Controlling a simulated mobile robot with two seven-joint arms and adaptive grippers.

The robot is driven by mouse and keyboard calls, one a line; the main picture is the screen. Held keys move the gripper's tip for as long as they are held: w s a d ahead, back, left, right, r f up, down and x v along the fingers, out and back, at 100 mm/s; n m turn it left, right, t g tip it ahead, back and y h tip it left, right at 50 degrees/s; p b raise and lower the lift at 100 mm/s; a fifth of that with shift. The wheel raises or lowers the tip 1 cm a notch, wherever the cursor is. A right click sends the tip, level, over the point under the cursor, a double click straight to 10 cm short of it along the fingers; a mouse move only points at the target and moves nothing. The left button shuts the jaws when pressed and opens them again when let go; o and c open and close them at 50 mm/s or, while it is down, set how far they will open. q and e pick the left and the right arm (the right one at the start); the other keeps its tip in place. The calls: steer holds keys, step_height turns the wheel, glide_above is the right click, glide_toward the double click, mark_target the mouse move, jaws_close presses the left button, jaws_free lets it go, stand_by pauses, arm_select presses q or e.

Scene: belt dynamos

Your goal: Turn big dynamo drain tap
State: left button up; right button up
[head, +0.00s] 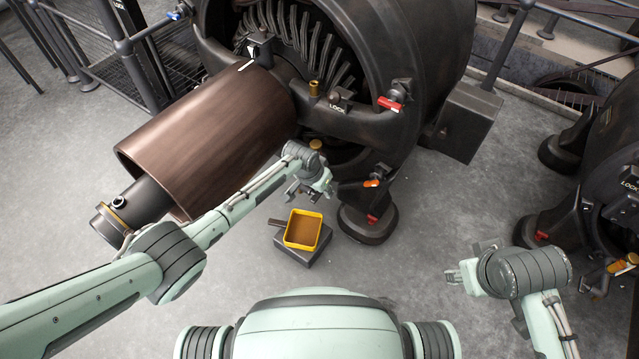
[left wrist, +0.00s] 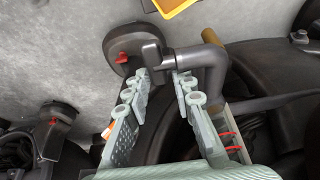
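The big dynamo (head: 430,60) stands at the top centre of the head view. In the left wrist view, a dark elbowed pipe with a blocky end, seemingly the drain tap (left wrist: 213,62), lies just beyond my left fingertips. My left gripper (left wrist: 163,82) is open, its fingers apart on either side of the gap below the tap's crosspiece. I cannot tell whether they touch it. In the head view my left gripper (head: 315,187) is low beside the dynamo and hides the tap. My right gripper (head: 466,270) is at the lower right, away from the dynamo; its finger opening is unclear.
A yellow tray (head: 290,242) with brownish contents sits on a dark block below my left gripper. The dynamo's round foot (head: 366,225) and an orange-tipped lever (head: 372,183) are close to its right. A second dynamo (head: 610,130) stands at right. Open floor lies between.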

mark_target(314, 200)
arm_select(q)
steer(key=v, duration=1.1)
steer(key=shift+r, duration=0.4)
steer(key=shift+s, duration=0.15)
